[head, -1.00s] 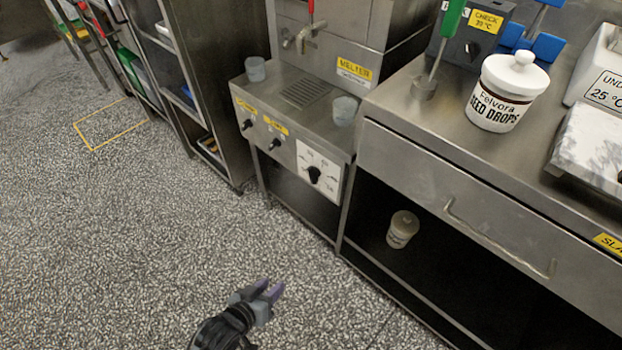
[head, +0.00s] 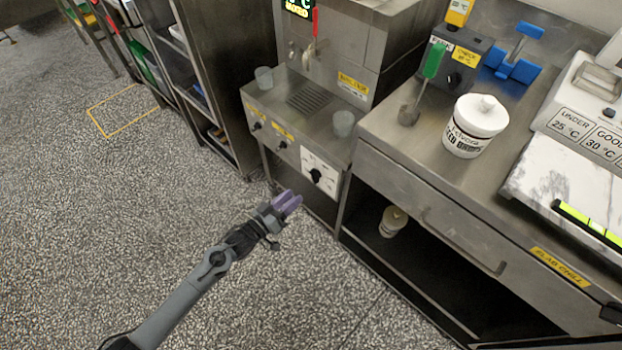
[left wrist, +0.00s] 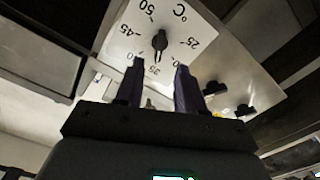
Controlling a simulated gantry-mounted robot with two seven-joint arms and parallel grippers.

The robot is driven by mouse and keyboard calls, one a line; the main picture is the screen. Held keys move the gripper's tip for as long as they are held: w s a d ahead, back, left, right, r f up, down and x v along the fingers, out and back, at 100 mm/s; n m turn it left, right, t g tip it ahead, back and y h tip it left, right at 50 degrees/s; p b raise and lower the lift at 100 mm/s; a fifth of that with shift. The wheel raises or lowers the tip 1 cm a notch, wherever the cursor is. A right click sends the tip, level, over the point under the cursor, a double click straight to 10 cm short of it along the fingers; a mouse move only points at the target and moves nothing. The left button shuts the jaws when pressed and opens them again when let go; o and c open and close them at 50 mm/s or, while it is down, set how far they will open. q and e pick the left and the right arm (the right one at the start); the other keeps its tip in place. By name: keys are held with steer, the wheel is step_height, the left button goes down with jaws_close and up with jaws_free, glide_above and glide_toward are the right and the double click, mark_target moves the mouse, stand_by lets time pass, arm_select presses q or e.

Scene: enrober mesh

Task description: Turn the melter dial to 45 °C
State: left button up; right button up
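The melter dial (head: 316,175) is a black knob on a white scale plate (head: 330,184), low on the front of the steel melter (head: 335,155). In the left wrist view the knob (left wrist: 160,42) is ahead of the fingers, ringed by printed numbers including 25, 45 and 50 and a °C mark. My right gripper is not visible.
Two smaller knobs (head: 282,145) (head: 257,126) sit left of the dial. Cups (head: 264,78) (head: 343,123) stand on the melter top. The steel counter (head: 400,150) with a Seed Drops jar (head: 474,127) is to the right. The floor (head: 130,220) before the melter is clear.

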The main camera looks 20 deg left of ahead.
mark_target(315, 175)
arm_select(q)
steer(key=b+x, duration=0.4)
steer(key=x, duration=0.5)
steer(key=shift+w, duration=0.15)
steer(key=shift+d, duration=0.1)
jaws_close()
